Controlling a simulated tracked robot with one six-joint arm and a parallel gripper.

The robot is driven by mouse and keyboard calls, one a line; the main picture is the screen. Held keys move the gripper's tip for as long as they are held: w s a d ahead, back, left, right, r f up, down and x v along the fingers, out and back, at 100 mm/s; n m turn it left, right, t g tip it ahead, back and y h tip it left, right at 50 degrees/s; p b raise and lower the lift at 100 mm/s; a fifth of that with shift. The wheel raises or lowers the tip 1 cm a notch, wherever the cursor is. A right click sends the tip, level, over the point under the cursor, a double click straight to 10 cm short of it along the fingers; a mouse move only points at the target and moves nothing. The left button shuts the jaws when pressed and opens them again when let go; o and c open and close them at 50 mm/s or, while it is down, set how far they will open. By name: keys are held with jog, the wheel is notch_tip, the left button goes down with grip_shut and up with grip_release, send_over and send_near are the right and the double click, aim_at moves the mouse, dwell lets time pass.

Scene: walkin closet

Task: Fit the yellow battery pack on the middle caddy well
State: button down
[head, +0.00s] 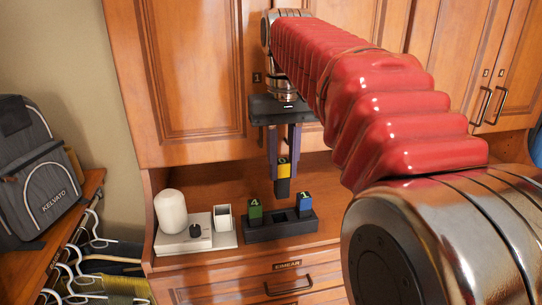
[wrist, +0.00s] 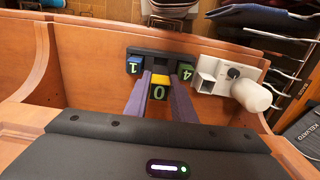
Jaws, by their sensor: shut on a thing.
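The yellow battery pack (head: 284,171) has a dark lower part and is marked 0. It hangs upright in my gripper (head: 284,165), whose two purple fingers are shut on its sides. The black caddy (head: 281,231) stands on the counter below. A green pack marked 4 (head: 255,210) sits in its left well and a blue pack marked 1 (head: 304,204) in its right well. The middle well between them looks empty. The yellow pack's lower end shows a little above the caddy, apart from it. In the wrist view, the yellow pack (wrist: 160,87) partly hides the caddy's middle (wrist: 158,57).
A white device (head: 185,240) with a black knob, a white rounded canister (head: 171,212) and a small open white box (head: 224,217) stand left of the caddy. Wooden cabinet doors (head: 200,75) hang above. The counter right of the caddy is partly hidden by my arm.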

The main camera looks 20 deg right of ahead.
aim_at(281, 197)
jog(key=shift+w, duration=0.15)
jog(key=shift+a, duration=0.1)
jog(key=shift+f, duration=0.1)
jog(key=shift+f, duration=1.85)
dwell(0.4)
jog(key=shift+f, duration=0.4)
jog(key=shift+f, duration=2.4)
dwell(1.3)
